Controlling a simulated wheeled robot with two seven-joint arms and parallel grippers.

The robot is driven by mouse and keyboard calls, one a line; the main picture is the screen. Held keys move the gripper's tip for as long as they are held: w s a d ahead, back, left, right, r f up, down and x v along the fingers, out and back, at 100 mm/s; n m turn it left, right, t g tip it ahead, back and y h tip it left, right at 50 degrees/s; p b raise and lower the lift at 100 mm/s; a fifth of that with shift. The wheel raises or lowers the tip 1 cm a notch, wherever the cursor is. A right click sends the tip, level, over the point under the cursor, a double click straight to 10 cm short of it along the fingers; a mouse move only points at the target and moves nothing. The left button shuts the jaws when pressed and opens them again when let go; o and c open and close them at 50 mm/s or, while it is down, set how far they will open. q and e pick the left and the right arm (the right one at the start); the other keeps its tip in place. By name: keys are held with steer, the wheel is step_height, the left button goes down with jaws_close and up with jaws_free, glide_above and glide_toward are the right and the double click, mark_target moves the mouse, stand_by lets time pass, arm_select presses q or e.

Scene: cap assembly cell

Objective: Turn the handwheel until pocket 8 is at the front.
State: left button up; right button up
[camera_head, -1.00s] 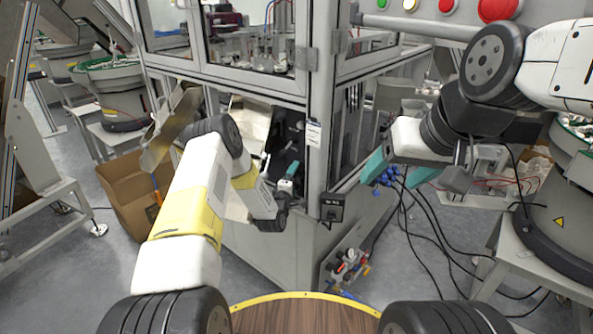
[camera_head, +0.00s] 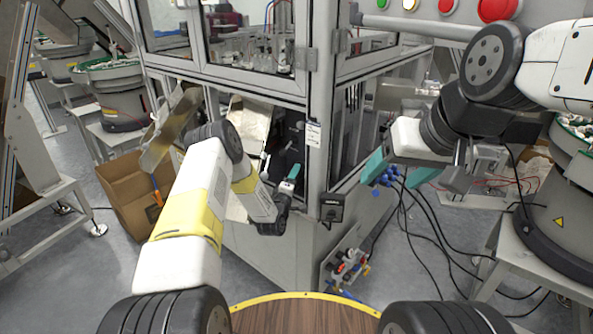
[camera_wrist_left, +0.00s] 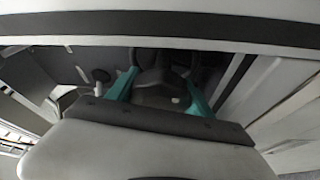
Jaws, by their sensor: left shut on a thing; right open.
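My left gripper (camera_head: 291,179) reaches into the dark opening in the lower front of the machine cabinet; one teal finger shows there. In the left wrist view its two teal fingers (camera_wrist_left: 162,80) stand on both sides of a dark rounded part, which looks like part of the handwheel (camera_wrist_left: 160,92), and are shut on it. The rest of the wheel is hard to make out in the shade. A dark knob (camera_wrist_left: 101,75) shows left of the fingers. My right gripper (camera_head: 400,170) is open and empty, right of the cabinet's corner post. No pocket number can be read.
The cabinet's corner post (camera_head: 319,120) stands close right of my left gripper. A cardboard box (camera_head: 127,196) is on the floor at left. Blue fittings with cables (camera_head: 388,179) are near the right gripper. Push buttons (camera_head: 446,6) are at the top right.

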arm_select(q)
steer(key=m, duration=0.2)
steer(key=m+t+h, duration=0.1)
steer(key=m, duration=0.2)
steer(key=shift+s+r, duration=0.1)
steer(key=shift+r, duration=0.1)
steer(key=shift+m+h, duration=0.3)
steer(key=shift+h, duration=0.1)
steer(key=o, duration=1.4)
steer(key=v, duration=0.7)
steer(key=shift+s+f, duration=0.15)
steer(key=shift+s, duration=0.25)
